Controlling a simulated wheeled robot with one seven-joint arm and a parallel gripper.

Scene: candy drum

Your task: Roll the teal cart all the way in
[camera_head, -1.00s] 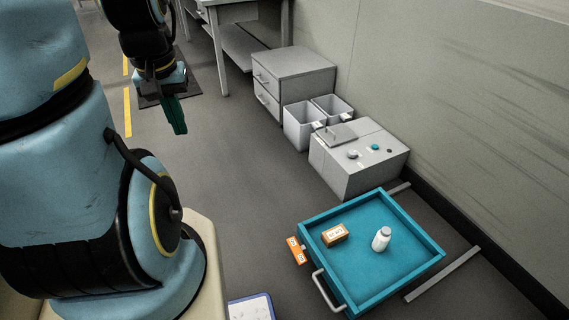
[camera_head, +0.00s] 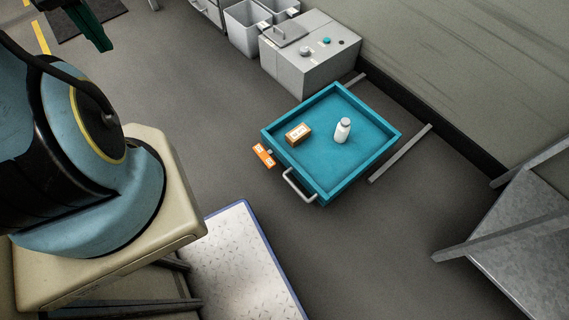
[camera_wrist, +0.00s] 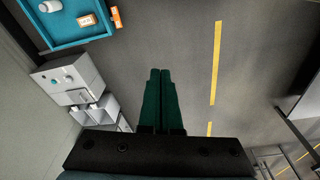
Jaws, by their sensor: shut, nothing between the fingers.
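The teal cart (camera_head: 328,194) is a shallow open tray with a pale handle (camera_head: 298,187) on its near-left side. It stands on the floor between two grey floor rails. The cart also shows in the wrist view (camera_wrist: 66,42) at top left. My gripper (camera_wrist: 160,72) has its green fingers together, empty, over bare floor and well apart from the cart. In the head view its fingers (camera_head: 103,42) are at top left.
A grey box with knobs (camera_head: 310,62) stands just behind the cart, with grey bins (camera_head: 248,28) beyond it. One floor rail (camera_head: 400,154) lies right of the cart. A metal plate platform (camera_head: 245,265) is in front. A grey metal structure (camera_head: 515,235) stands at right.

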